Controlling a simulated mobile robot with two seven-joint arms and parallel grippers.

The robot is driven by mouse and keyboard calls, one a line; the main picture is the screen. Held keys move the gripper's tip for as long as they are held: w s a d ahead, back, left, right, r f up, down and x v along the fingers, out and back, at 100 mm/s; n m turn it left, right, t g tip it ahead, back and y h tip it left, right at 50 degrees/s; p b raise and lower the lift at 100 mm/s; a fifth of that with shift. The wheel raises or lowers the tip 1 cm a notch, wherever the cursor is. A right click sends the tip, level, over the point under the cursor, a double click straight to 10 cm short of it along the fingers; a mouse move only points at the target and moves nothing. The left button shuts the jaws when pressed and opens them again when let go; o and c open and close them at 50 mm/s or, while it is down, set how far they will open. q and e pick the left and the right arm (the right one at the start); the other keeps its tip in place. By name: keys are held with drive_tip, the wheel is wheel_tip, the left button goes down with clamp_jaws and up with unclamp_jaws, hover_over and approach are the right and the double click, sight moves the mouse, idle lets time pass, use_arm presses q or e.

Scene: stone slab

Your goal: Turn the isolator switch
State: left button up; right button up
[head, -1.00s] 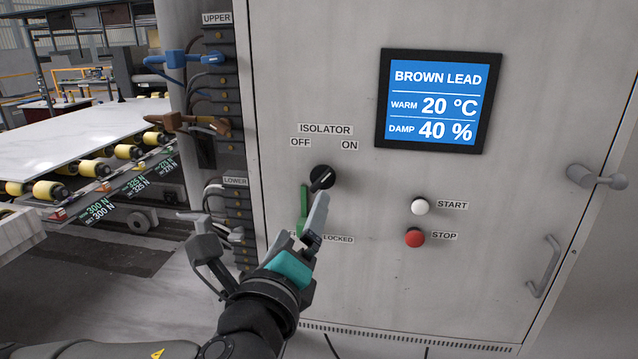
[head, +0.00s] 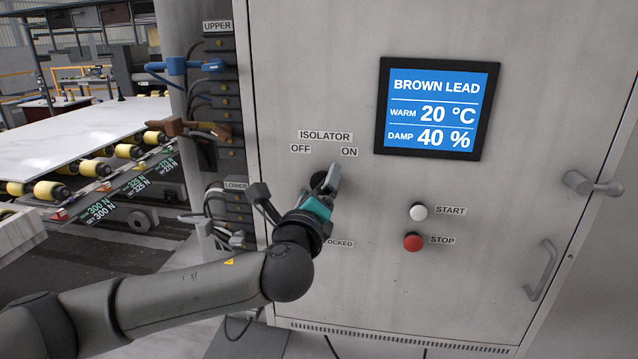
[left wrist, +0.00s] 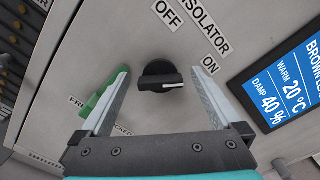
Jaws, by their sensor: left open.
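The isolator switch (head: 319,179) is a round black knob with a raised bar on the grey cabinet door. It also shows in the left wrist view (left wrist: 160,76), where the white mark on its bar points right, roughly toward the ON label (left wrist: 210,64). The OFF label (left wrist: 167,14) is above it. My left gripper (head: 297,190) is open, with one finger on each side of the knob in the wrist view and a gap on both sides. A green lever (left wrist: 99,103) is partly behind the left finger, near the FREE label. My right gripper is not in view.
A white START button (head: 418,211) and a red STOP button (head: 413,242) sit right of the knob. A display (head: 437,108) is above them. A handle (head: 541,270) is on the door's right.

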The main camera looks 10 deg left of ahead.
use_arm(q)
drive_tip(key=shift+w, duration=0.65)
drive_tip(key=c, duration=1.4)
